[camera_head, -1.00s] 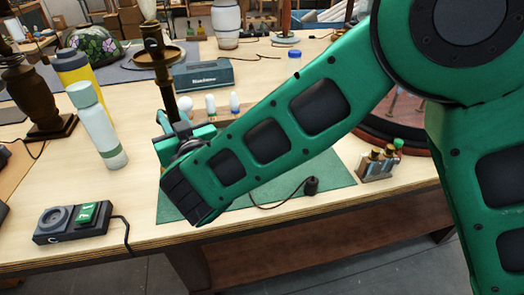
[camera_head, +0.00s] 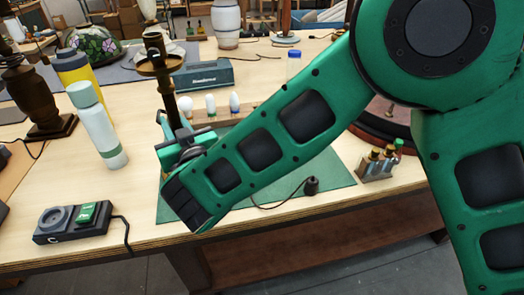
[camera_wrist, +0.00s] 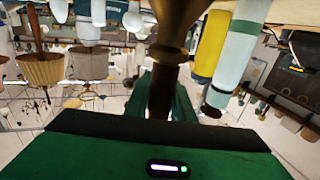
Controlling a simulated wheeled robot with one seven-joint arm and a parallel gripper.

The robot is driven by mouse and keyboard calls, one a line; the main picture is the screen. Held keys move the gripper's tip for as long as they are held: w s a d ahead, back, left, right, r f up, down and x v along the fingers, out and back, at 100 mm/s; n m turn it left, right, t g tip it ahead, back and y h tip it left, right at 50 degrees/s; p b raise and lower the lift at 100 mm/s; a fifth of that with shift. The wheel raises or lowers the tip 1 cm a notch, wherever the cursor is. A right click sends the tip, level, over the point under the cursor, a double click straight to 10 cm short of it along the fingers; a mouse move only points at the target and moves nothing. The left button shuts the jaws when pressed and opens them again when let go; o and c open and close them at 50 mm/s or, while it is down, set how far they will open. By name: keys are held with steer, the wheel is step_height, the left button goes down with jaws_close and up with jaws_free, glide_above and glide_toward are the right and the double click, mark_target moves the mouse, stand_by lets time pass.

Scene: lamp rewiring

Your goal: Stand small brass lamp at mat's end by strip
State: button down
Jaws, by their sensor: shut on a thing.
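The small brass lamp (camera_head: 168,90), a dark brass stem with a shallow dish near its top, is held upright at the left end of the green mat (camera_head: 335,176). My gripper (camera_head: 178,135) is shut on its stem. In the wrist view the brass stem (camera_wrist: 163,85) rises between my jaws. My forearm hides the lamp's base in the head view, so I cannot tell whether it touches the mat. A black cord with a dark plug (camera_head: 312,186) lies on the mat. I cannot pick out the strip for certain.
A wooden holder with several bulbs (camera_head: 210,105) stands behind the mat. A white-green bottle (camera_head: 98,125) and yellow bottle (camera_head: 75,70) stand left. A black switch box (camera_head: 75,222) is front left. Small bottles in a rack (camera_head: 378,163) stand at the mat's right.

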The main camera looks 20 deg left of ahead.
steer(key=shift+f, duration=0.95)
stand_by(0.4)
steer(key=c, duration=1.4)
jaws_free()
steer(key=shift+c, duration=0.2)
steer(key=shift+f, duration=0.15)
steer(key=v, duration=0.9)
steer(key=shift+s+d, duration=0.5)
steer(key=shift+d, duration=0.2)
